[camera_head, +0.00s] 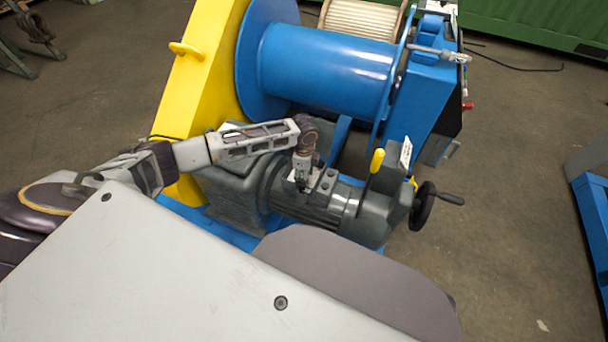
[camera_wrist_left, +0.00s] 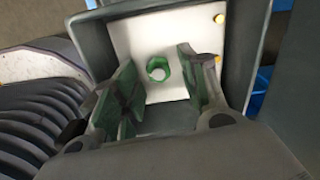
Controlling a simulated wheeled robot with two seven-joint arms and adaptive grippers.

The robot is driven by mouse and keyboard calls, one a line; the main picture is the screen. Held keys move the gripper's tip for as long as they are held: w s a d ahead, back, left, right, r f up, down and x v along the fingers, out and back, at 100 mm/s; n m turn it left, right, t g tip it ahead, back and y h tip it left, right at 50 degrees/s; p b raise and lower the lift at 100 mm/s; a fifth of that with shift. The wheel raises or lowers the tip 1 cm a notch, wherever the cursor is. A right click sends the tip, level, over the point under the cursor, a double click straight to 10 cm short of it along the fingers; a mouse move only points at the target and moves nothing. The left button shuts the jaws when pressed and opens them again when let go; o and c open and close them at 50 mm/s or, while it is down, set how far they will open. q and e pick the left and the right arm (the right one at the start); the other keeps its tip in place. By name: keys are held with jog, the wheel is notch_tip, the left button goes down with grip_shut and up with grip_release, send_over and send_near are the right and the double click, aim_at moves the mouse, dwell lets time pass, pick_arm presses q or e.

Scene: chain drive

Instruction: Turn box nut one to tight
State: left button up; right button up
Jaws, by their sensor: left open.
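A green hex nut (camera_wrist_left: 158,69), which looks like box nut one, sits on a white plate (camera_wrist_left: 130,38) inside an open grey box (camera_wrist_left: 238,62) in the left wrist view. My left gripper (camera_wrist_left: 156,90) is open, with one finger to the left of the nut and one to the right. There are visible gaps between the fingers and the nut. In the head view my left gripper (camera_head: 301,182) points down at the top of the grey motor (camera_head: 318,207). The nut is hidden there. My right gripper is not in view.
A blue winch drum (camera_head: 330,68) and a yellow guard (camera_head: 200,70) stand behind the motor. A handwheel (camera_head: 423,206) with a crank is at the motor's right end. Yellow screws (camera_wrist_left: 219,18) show on the plate's right side. Open floor lies to the right.

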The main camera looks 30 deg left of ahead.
pick_arm(q)
jog(key=shift+r, duration=0.2)
notch_tip(320, 180, up, 12)
jog(key=shift+f, duration=0.15)
dwell(0.5)
dwell(0.5)
